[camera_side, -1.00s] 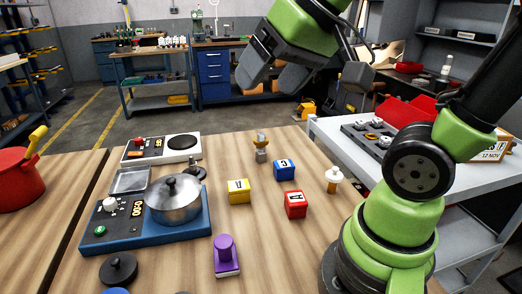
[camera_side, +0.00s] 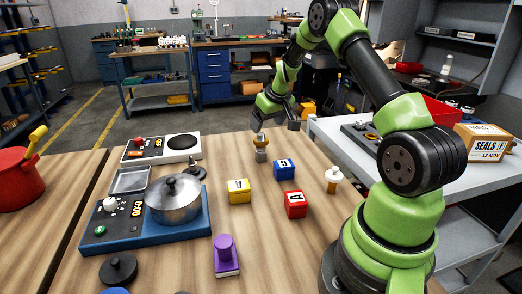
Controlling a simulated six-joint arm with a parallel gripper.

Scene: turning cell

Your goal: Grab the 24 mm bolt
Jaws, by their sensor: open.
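No object in view is clearly marked as the 24 mm bolt, so I cannot tell which one it is. A small upright piece with a gold top and grey lower part (camera_side: 261,150) stands at the far middle of the wooden table. My gripper (camera_side: 279,123) is pointed down just behind and above this piece. Its dark fingers are apart, and I see nothing held between them. A small white and tan upright piece (camera_side: 333,180) stands farther right.
Yellow (camera_side: 239,191), blue (camera_side: 284,170) and red (camera_side: 296,204) numbered blocks stand mid-table. A steel pot (camera_side: 175,203) on a blue stove is at left, a purple piece (camera_side: 226,257) in front. A grey side bench (camera_side: 335,133) holds a seals box (camera_side: 484,143).

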